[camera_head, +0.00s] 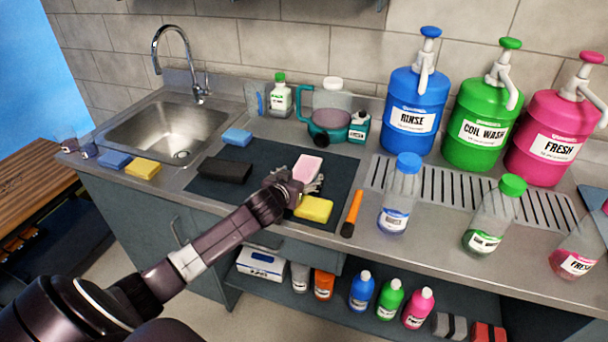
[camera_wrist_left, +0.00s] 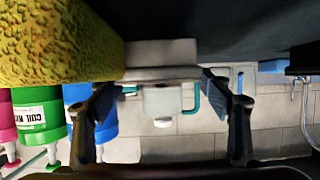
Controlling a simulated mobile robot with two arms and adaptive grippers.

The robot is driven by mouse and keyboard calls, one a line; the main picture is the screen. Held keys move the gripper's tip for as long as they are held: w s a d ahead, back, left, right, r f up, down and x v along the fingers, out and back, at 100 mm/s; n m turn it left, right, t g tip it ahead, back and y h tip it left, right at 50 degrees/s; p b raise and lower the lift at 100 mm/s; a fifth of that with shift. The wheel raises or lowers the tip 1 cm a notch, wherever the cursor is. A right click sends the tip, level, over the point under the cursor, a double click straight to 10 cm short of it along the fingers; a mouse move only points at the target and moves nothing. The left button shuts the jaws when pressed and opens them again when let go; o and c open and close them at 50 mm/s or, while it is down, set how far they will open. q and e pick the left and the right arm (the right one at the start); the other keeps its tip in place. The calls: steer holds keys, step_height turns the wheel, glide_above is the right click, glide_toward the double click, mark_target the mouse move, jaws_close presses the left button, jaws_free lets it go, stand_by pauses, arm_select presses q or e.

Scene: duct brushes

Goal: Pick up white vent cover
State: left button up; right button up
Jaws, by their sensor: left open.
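I cannot make out a white vent cover in either view. My left gripper (camera_head: 303,185) is low over the dark mat on the counter, its fingers beside a pale pink block (camera_head: 307,168). In the left wrist view the fingers of my left gripper (camera_wrist_left: 165,108) are spread apart. A pale block (camera_wrist_left: 162,52) shows beyond and between them; I cannot tell whether they touch it. A yellow sponge (camera_head: 314,208) lies just in front of the gripper, and it fills the upper left of the wrist view (camera_wrist_left: 60,45). My right gripper is not in view.
An orange-handled tool (camera_head: 352,213) lies to the right. A slotted metal rack (camera_head: 440,195), bottles and large pump jugs fill the right side. A sink (camera_head: 165,130) is at left.

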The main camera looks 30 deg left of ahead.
arm_select(q)
steer(key=shift+x, duration=1.25)
steer(key=shift+r, duration=0.1)
steer(key=c, duration=1.5)
